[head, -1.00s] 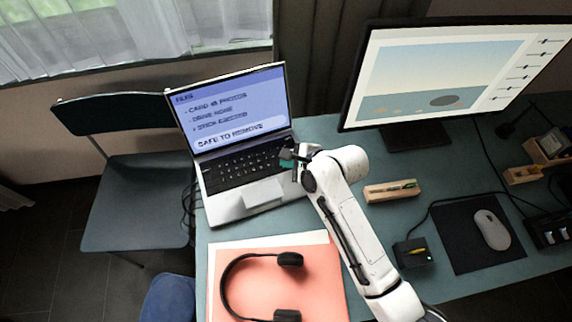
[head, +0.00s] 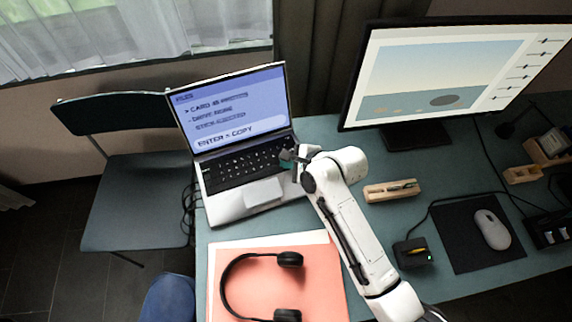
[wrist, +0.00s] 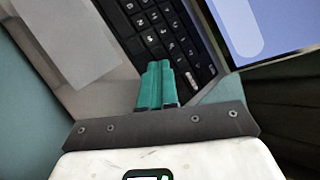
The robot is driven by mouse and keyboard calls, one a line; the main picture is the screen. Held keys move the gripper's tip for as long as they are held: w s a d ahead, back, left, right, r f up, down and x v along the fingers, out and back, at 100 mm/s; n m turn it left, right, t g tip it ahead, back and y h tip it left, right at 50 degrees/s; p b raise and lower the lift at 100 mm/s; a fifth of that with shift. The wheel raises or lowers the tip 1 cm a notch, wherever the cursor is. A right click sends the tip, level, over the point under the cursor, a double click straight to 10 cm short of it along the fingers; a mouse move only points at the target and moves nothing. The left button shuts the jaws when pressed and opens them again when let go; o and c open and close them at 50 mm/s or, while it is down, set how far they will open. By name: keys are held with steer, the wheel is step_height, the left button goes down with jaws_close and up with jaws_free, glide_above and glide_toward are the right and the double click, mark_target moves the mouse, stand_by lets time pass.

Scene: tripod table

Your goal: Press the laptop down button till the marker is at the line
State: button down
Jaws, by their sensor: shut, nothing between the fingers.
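The open laptop (head: 222,207) stands on the table at the left of the head view. Its blue screen (head: 228,107) lists card, drive and stick lines; the ">" marker is at the top, card line, and the bottom bar reads "ENTER = COPY". My gripper (head: 287,159) is shut and empty at the right end of the keyboard (head: 243,163). In the wrist view the teal fingers (wrist: 158,66) are together over the keys at the keyboard's edge (wrist: 160,35). The fingers hide the keys under them, so I cannot tell whether they touch one.
A monitor (head: 430,75) stands at the back right. A wooden holder (head: 391,191), a small black box (head: 413,253) and a mouse (head: 492,229) lie right of my arm. Headphones (head: 289,259) lie on a coral folder (head: 240,285) in front. A chair (head: 137,190) stands left.

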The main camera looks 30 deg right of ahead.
steer(key=shift+r, duration=0.15)
steer(key=shift+r+p, duration=0.6)
steer(key=shift+p, duration=0.45)
step_height(320, 180, up, 5)
steer(key=p, duration=0.5)
steer(key=shift+p, duration=0.35)
stand_by(0.4)
steer(key=s+d+n+g, duration=0.1)
steer(key=s+n, duration=0.2)
steer(key=s, duration=0.1)
steer(key=s+d+f+n+g+h+b, duration=0.1)
steer(key=s+d+n, duration=0.1)
steer(key=s+n, duration=0.2)
steer(key=s+d+f+n+g+h, duration=0.1)
steer(key=s+n, duration=0.2)
steer(key=s, duration=0.2)
steer(key=shift+s+d+f+n+g+b, duration=0.15)
steer(key=shift+s+n+g+b, duration=0.2)
steer(key=shift+n+g+b, duration=0.05)
steer(key=s+d+r+n+g+h, duration=0.1)
steer(key=s+n, duration=0.4)
steer(key=s, duration=0.2)
steer(key=s+d+r+n+g+h+b, duration=0.1)
steer(key=s+d+n+g, duration=0.1)
steer(key=s+n, duration=0.3)
steer(key=s, duration=0.3)
steer(key=shift+d+n+g, duration=0.15)
steer(key=shift+n+g, duration=0.15)
steer(key=shift+n, duration=0.1)
